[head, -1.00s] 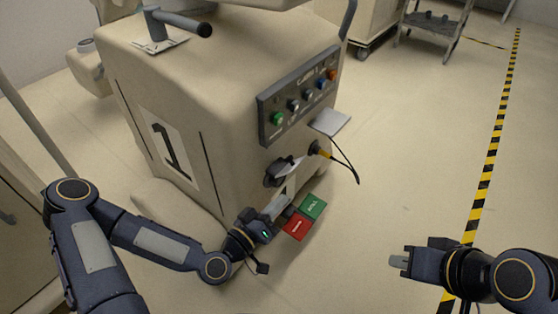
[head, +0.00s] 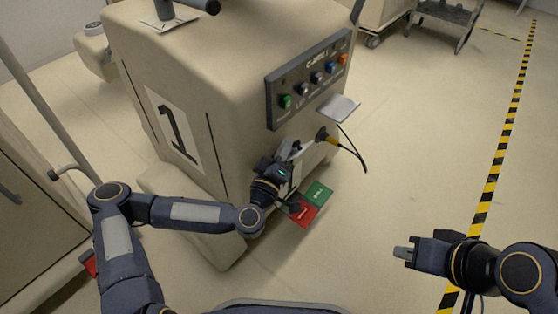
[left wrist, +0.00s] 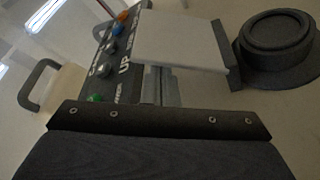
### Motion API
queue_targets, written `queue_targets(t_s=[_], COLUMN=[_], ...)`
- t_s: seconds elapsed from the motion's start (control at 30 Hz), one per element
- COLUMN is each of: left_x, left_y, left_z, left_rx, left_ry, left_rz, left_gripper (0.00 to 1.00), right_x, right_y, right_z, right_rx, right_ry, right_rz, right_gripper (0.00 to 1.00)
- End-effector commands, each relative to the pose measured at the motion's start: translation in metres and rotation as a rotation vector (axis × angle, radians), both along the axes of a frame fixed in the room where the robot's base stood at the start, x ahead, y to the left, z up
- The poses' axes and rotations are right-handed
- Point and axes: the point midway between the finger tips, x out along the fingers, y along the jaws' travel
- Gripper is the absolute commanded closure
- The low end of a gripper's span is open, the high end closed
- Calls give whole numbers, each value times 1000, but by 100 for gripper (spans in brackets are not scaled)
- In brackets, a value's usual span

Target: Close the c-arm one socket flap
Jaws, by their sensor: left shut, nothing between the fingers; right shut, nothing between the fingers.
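The covered cart (head: 190,75) marked 1 stands ahead. A pale grey plate (head: 340,107) juts out below its control panel and looks like the raised socket flap. In the left wrist view a flat grey plate (left wrist: 182,50) stands out beside a dark round fitting (left wrist: 276,42); which socket this is, I cannot tell for certain. My left gripper (head: 288,150) is shut and empty at the cart's face, below and left of the jutting plate; its fingers (left wrist: 160,88) show under the plate. It hides the lower round fitting. My right gripper (head: 402,252) is shut and empty over open floor.
A control panel (head: 308,80) with coloured knobs is above the left gripper. A yellow-ended cable (head: 348,148) hangs right of it. Green (head: 318,194) and red (head: 303,213) pedals sit low below. A striped floor line (head: 497,150) runs right, with clear floor between.

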Motion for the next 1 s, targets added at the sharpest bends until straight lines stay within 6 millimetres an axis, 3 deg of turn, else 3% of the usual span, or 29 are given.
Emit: queue_targets(t_s=[1.0], left_x=[2], left_y=[-8], left_z=[1], left_rx=[76], left_ry=[-55], left_rz=[-1], left_gripper=[100], right_x=[0], right_y=[0], right_z=[-5], right_rx=[0], right_ry=[0], right_rz=[0], right_gripper=[100])
